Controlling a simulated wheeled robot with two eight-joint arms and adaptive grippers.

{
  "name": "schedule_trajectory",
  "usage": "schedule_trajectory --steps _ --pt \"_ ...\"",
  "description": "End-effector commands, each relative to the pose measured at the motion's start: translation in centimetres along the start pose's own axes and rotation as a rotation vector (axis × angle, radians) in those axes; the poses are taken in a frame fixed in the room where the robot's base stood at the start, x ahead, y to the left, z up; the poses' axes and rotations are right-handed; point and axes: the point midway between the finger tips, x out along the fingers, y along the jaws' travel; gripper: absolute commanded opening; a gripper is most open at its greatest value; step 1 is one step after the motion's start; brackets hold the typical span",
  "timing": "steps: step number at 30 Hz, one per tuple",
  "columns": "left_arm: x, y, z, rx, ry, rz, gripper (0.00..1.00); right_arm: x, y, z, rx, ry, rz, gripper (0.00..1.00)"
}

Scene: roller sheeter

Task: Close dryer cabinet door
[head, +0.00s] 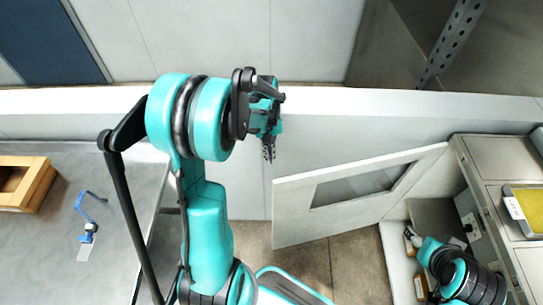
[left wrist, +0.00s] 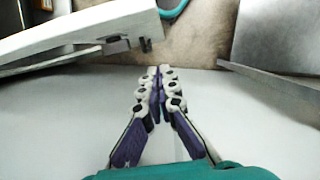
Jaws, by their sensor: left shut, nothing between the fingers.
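The dryer cabinet door (head: 292,213) is a pale panel with a dark window. It stands open, swung out to the left from the grey cabinet (head: 489,170) at the right. In the left wrist view the door (left wrist: 70,35) crosses the upper left, with a small dark latch-like part on its edge. My left gripper (head: 269,156) is shut and empty. It is just above the door's free left end in the head view, with a visible gap. Its fingertips (left wrist: 160,72) meet in the left wrist view. My right gripper (head: 411,238) is small and partly hidden at the lower right, by the cabinet's open side.
A grey table (head: 60,250) at the left holds a wooden box (head: 42,195) and a small blue item (head: 88,232). A pale wall ledge (head: 340,103) runs behind. A yellow-topped tray (head: 525,208) sits on the cabinet. Brown floor shows below the door.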

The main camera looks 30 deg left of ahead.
Motion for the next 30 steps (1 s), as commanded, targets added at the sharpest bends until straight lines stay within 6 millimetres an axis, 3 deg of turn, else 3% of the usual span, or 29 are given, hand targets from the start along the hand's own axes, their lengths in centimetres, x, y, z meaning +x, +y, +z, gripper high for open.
schedule_trajectory --steps 1,9,18,30 --pt "1.5 0.0 -0.1 0.001 0.000 0.000 0.00 0.6 0.0 0.5 0.000 0.000 0.000 0.60" --pt "7.2 0.1 -0.1 0.002 0.001 0.000 0.00 2.3 0.0 1.6 0.000 0.000 0.000 0.60" --pt "7.7 0.0 3.6 0.002 0.002 0.000 0.00 2.7 0.0 1.9 0.000 0.000 0.000 0.60" --pt "7.7 0.0 3.9 0.001 0.002 0.000 0.00 2.7 0.0 1.9 0.000 0.000 0.000 0.60"
